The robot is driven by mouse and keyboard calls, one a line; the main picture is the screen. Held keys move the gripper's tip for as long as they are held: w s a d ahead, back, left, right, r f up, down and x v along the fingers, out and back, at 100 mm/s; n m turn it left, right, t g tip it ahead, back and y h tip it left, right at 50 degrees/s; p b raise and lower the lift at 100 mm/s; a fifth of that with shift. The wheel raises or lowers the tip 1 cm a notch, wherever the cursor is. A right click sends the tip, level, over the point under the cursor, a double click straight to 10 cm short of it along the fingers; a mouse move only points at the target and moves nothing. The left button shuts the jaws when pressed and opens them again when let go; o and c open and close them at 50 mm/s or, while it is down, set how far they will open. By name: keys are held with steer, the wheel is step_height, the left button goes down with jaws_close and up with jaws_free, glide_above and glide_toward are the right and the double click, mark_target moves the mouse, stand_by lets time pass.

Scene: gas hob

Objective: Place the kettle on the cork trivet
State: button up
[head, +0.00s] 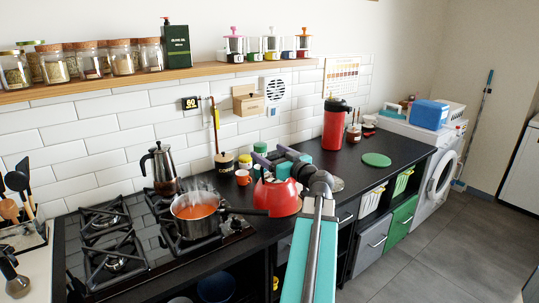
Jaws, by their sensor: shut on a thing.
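The red kettle (274,198) is at the front of the dark counter, just right of the hob. My gripper (268,160) is over its top and shut on it, with my arm reaching in from the lower right. A flat green round mat (376,160) lies bare on the counter to the right.
A steaming pot (194,219) of orange food stands on the gas hob (112,240), its handle pointing towards the kettle. A red flask (334,125) stands near the back wall.

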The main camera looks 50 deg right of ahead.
steer(key=w+d+p, duration=0.1)
steer(key=d, duration=0.7)
steer(key=shift+w+f, duration=0.25)
steer(key=shift+w, duration=0.15)
steer(key=shift+d, duration=0.1)
steer(key=shift+f+p, duration=0.6)
steer(key=shift+f, duration=1.15)
steer(key=o, duration=2.1)
steer(key=shift+f, duration=0.15)
steer(key=shift+s, duration=0.1)
steer(key=b+v, duration=0.2)
steer(key=v, duration=1)
